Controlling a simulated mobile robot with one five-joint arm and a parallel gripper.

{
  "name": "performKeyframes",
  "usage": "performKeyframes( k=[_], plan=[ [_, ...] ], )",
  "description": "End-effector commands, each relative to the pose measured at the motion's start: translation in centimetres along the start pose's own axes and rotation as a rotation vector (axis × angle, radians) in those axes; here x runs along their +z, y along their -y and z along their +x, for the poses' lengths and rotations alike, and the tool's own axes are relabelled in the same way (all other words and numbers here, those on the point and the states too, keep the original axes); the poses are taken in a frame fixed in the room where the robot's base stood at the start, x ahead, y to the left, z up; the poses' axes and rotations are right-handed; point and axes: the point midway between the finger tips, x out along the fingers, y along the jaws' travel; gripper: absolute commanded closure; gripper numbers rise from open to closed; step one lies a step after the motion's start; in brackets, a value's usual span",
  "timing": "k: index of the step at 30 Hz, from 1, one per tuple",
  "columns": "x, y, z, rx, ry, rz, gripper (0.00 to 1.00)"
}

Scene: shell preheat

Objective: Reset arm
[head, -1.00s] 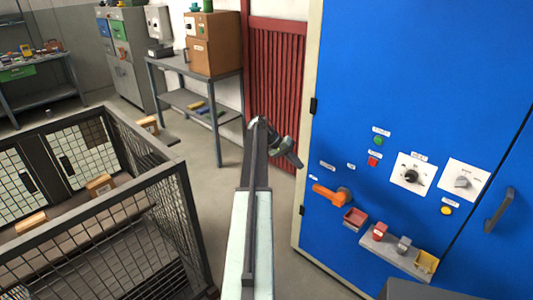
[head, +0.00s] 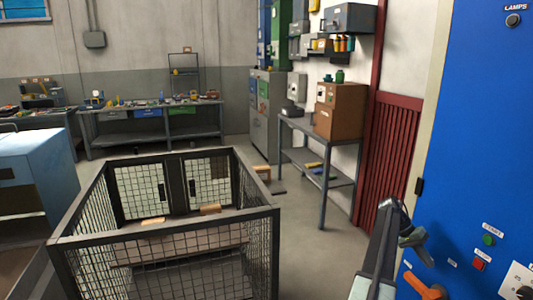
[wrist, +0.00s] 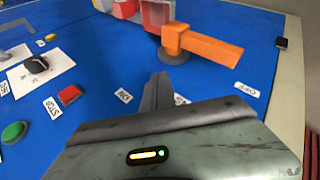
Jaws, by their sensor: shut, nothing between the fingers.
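My gripper (head: 412,242) is in the lower right of the head view, in front of the blue cabinet (head: 465,130). In the wrist view its fingers (wrist: 158,88) are together and empty, pointing at the blue panel (wrist: 110,65). The orange handle (wrist: 205,46) is just beyond the fingertips, and I see a gap to it. The handle also shows at the bottom right of the head view (head: 424,286). A red button (wrist: 70,95) and a green button (wrist: 14,132) are left of the fingers.
A wire-mesh cage (head: 165,236) with wooden blocks stands at the lower left. A grey table (head: 318,180) with a brown box (head: 338,110) stands by the red slatted panel (head: 393,150). Workbenches line the back wall. Bare floor (head: 310,245) lies between cage and cabinet.

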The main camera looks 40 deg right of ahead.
Motion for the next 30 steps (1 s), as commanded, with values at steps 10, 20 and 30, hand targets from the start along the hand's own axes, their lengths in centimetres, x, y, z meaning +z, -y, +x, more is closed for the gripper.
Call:
performKeyframes(
  k=[10, 20, 30],
  plan=[
    [2.9, 4.0, -4.5, -0.054, -0.043, -0.079, 1.0],
    [9.5, 10.8, -12.6, -0.157, -0.12, -0.238, 1.0],
    [28.6, 21.1, -27.5, -0.366, -0.272, -0.614, 1.0]
  ],
)
